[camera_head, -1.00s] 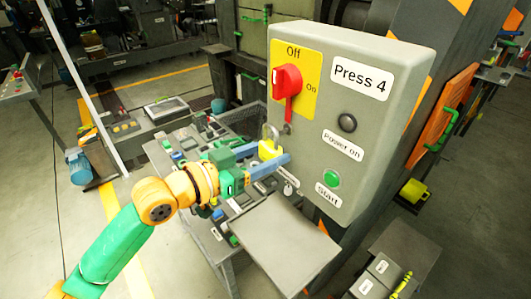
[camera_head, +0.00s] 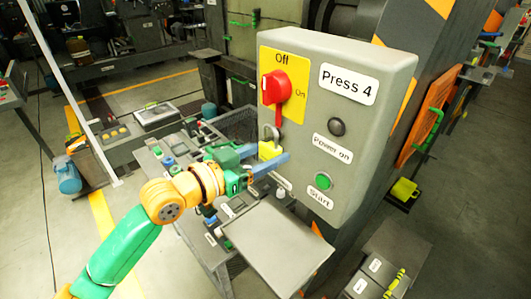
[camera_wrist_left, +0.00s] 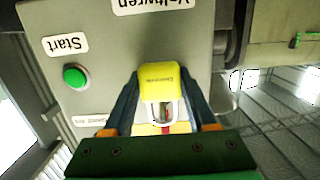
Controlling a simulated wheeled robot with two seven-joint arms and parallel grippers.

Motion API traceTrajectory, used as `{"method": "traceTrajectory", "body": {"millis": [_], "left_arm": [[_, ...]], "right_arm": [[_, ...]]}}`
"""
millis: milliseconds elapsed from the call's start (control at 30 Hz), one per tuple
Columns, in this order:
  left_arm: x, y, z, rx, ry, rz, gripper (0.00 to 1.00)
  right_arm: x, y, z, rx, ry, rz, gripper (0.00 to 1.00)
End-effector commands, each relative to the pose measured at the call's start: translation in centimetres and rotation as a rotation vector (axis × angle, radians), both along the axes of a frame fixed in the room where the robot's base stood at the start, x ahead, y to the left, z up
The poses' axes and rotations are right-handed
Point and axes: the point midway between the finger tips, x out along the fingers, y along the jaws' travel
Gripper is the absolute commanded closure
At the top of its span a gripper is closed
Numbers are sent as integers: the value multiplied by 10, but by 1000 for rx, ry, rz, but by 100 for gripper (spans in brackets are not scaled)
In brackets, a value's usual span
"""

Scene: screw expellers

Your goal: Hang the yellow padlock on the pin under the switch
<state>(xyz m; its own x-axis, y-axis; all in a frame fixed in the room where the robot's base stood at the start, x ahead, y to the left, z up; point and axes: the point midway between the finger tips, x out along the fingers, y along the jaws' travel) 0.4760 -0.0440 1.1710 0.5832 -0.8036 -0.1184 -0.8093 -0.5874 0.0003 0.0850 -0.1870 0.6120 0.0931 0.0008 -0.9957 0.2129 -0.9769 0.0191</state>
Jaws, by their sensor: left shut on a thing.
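The yellow padlock (camera_head: 268,150) is upright in front of the grey Press 4 box, its shackle upward, just below the red switch (camera_head: 275,88). In the left wrist view the padlock (camera_wrist_left: 158,84) sits between both fingers, with its metal shackle (camera_wrist_left: 155,112) showing. My left gripper (camera_head: 272,154) is shut on the padlock body; it also shows in the left wrist view (camera_wrist_left: 159,80). The shackle top overlaps the spot under the switch handle where the pin is. The pin is not clear now, so I cannot tell whether the shackle is around it. My right gripper is not in view.
The grey box (camera_head: 375,70) carries a dark button (camera_head: 337,127) and a green Start button (camera_head: 323,181). A grey shelf plate (camera_head: 275,245) juts out below. A cluttered bench (camera_head: 190,225) stands beneath my left arm. Open floor lies at the left.

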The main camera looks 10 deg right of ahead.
Motion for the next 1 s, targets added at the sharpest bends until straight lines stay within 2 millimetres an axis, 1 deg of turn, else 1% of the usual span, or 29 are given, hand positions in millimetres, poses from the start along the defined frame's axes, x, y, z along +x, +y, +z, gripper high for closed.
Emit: {"method": "traceTrajectory", "body": {"millis": [233,633,967,1000], "left_arm": [[0,0,0,-3,-4,0,92],[2,-3,-14,-1,0,0,92],[2,-3,-15,1,1,0,92],[2,-3,-15,1,1,0,32]], "right_arm": [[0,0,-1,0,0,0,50],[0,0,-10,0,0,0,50],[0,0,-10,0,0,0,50],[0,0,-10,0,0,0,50]]}}
